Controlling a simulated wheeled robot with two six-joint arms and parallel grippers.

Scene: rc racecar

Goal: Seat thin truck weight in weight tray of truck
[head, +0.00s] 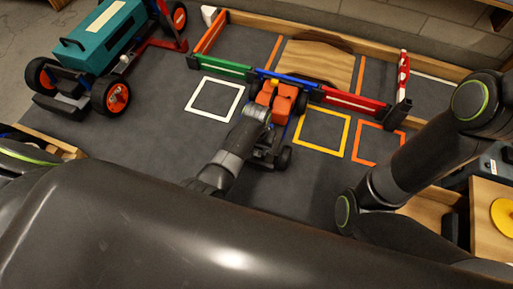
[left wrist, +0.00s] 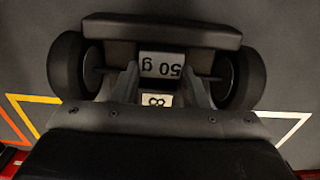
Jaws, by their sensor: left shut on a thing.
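The truck (head: 282,105) is a small car with an orange body and black wheels, standing by the coloured low barrier in the head view. Its black bumper (left wrist: 160,31) and two wheels fill the upper left wrist view. My left gripper (left wrist: 163,85) is over the truck, shut on a grey weight (left wrist: 160,65) marked "50 g", which reads upside down. The weight lies between the wheels, just below the bumper. The weight tray is hidden, so I cannot tell whether the weight is seated. My right gripper is out of view.
A larger teal vehicle (head: 100,40) stands at the upper left. White (head: 190,106), yellow (head: 297,129) and orange (head: 357,141) squares mark the dark mat. A wooden ramp (head: 318,64) lies behind the barrier. A yellow disc (head: 506,216) is at the far right.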

